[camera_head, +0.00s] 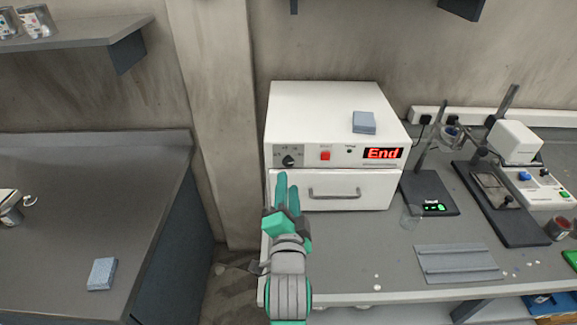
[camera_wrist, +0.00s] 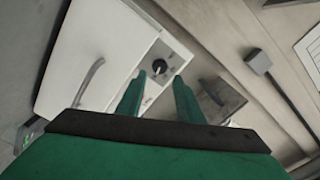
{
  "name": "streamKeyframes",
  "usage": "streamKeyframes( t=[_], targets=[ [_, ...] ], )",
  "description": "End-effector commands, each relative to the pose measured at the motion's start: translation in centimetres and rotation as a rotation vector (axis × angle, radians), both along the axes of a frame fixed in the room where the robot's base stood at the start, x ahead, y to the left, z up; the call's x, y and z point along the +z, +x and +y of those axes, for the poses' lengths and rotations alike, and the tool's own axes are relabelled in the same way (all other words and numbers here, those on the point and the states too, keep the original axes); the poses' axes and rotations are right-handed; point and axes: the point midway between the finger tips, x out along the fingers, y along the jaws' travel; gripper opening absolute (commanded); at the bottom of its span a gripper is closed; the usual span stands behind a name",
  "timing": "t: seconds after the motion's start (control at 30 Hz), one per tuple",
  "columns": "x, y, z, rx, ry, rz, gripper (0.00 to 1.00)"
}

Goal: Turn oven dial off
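The white oven (camera_head: 335,125) stands on the grey bench, its door closed and its display reading "End" in red. Its black dial (camera_head: 289,161) is on the left of the front panel, beside a red button (camera_head: 325,155). My gripper (camera_head: 287,178) is in front of the oven's left side, just below the dial in the picture. In the wrist view the dial (camera_wrist: 159,67) shows beyond and between the two green fingertips (camera_wrist: 160,79). The fingers are apart with nothing between them. I cannot tell the dial's exact setting.
The door handle (camera_head: 334,193) sticks out to the right of my gripper. A stand with a lit base (camera_head: 430,192) and other lab devices are further right. A wall pillar (camera_head: 215,110) is close on the left.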

Motion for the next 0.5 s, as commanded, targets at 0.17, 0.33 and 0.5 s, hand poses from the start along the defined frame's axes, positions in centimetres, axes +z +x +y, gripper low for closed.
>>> streamKeyframes(
  t=[0.17,0.33,0.5],
  targets=[
    [0.1,3.4,0.0,-0.001,-0.001,-0.001,0.34],
    [0.1,6.0,0.0,0.000,-0.001,-0.001,0.34],
    [0.0,7.6,0.0,0.000,-0.001,0.000,0.34]
  ],
)
